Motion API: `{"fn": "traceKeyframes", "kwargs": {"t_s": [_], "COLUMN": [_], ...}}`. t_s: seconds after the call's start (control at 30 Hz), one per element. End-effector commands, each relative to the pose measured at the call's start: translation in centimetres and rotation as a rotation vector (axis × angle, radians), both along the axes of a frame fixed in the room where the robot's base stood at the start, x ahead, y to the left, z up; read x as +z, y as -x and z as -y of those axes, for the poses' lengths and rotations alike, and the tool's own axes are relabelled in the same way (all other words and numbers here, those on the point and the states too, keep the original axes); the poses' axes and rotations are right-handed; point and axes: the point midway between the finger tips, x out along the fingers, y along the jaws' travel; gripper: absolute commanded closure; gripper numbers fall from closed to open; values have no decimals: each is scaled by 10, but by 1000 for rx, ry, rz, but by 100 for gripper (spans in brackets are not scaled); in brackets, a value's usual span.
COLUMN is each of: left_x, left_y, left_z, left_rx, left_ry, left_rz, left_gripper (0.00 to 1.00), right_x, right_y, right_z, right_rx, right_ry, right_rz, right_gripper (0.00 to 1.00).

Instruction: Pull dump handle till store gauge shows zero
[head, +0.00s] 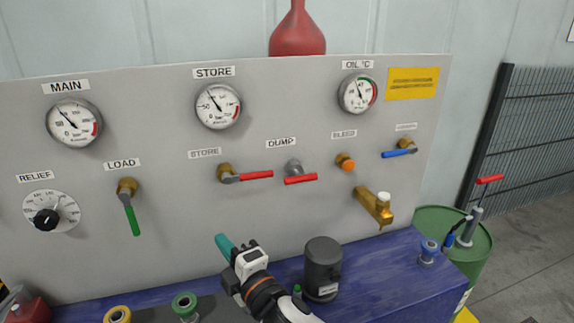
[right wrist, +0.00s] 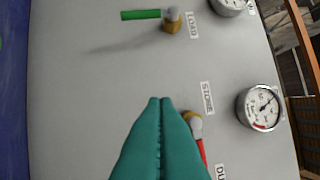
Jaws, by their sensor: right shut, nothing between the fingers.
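The dump handle (head: 300,180) is a short red lever on a grey hub under the DUMP label, lying nearly level. The store gauge (head: 218,106) is a round white dial above and left of it. Its needle points up and left, off the lower end of the scale; the gauge also shows in the right wrist view (right wrist: 262,108). My right gripper (head: 222,240) has teal fingers, shut and empty, below and left of the dump handle and apart from it. In the right wrist view the fingers (right wrist: 160,103) partly cover the store valve. My left gripper is out of view.
The red store valve handle (head: 255,175) sits close left of the dump handle. The green load handle (head: 131,215) hangs down further left. An orange bleed knob (head: 347,162) and brass spout (head: 374,207) are to the right. A dark canister (head: 322,268) stands beside my right arm.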

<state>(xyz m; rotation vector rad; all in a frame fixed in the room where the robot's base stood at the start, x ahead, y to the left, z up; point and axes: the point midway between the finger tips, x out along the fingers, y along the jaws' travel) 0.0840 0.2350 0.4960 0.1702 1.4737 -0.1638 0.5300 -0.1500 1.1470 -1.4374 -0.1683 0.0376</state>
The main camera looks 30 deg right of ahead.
Motion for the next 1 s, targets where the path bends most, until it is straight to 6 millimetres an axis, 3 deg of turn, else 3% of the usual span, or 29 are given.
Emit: {"fn": "traceKeyframes", "kwargs": {"t_s": [0.03, 0.1, 0.2, 0.3, 0.4, 0.53, 0.63, 0.73, 0.77, 0.87, 1.0], "left_x": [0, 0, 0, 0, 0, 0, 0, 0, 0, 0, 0], "left_y": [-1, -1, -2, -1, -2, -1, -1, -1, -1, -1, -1], "left_z": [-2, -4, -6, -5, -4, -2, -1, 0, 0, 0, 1], "left_rx": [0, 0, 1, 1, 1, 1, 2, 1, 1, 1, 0], "left_ry": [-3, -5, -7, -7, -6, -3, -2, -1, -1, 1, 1], "left_rz": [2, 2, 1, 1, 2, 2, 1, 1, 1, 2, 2], "left_gripper": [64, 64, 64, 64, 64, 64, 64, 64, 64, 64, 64], "right_x": [29, 64, 104, 128, 135, 126, 111, 97, 94, 91, 106], "right_y": [-10, -16, -15, -9, -3, -2, -11, -28, -34, -54, -74], "right_z": [-13, -36, -70, -101, -126, -140, -132, -105, -93, -43, 45], "right_rx": [46, 104, 176, 229, 279, 348, 425, 546, -584, -640, -772], "right_ry": [135, 339, 644, 959, 1275, 1691, 2005, 2310, -2358, -2109, -1800], "right_rz": [136, 328, 609, 886, 1156, 1489, 1724, 1928, -1952, -1689, -1375], "right_gripper": [100, 100, 100, 100, 100, 100, 100, 100, 100, 100, 100]}}
